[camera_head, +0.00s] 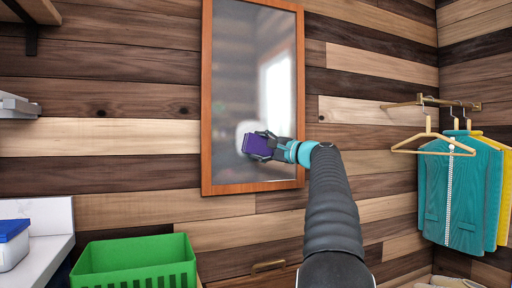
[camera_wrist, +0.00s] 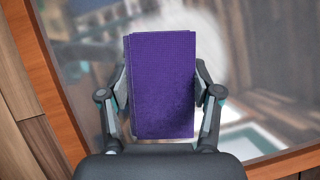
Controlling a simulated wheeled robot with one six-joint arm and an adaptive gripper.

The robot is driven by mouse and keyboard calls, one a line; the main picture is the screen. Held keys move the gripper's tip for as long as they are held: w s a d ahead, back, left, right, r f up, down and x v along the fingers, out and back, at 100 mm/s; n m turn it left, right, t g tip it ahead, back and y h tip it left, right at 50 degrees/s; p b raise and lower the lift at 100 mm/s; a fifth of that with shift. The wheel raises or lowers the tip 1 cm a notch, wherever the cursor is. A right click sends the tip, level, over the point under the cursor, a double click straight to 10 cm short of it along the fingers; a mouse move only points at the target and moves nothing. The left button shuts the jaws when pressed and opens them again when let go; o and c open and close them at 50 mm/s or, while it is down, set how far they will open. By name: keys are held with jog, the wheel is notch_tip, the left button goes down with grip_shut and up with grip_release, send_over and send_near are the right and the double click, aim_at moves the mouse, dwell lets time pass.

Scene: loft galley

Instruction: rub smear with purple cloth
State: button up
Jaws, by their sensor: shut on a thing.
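A whitish smear (camera_head: 243,130) shows on the mirror (camera_head: 240,75), which hangs on the wall in a wooden frame. In the wrist view the smear (camera_wrist: 207,50) shows as a pale patch behind and to the right of the cloth. My gripper (camera_head: 262,146) is shut on the folded purple cloth (camera_head: 254,145), in front of the lower middle of the mirror. In the wrist view the purple cloth (camera_wrist: 162,85) stands between the two fingers and hides part of the smear. I cannot tell whether the cloth touches the glass.
A green crate (camera_head: 135,262) is at the lower left, beside a white counter (camera_head: 50,215) with a blue-lidded box (camera_head: 12,243). A rail (camera_head: 405,103) at the right holds a bare hanger and teal and yellow garments (camera_head: 460,190).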

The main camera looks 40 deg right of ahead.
aim_at(251, 131)
jog(key=shift+s+d, duration=0.25)
jog(key=shift+d, duration=0.65)
jog(key=shift+s+d, duration=0.25)
jog(key=shift+d, duration=0.6)
jog(key=shift+r, duration=1)
jog(key=shift+w+a, duration=0.1)
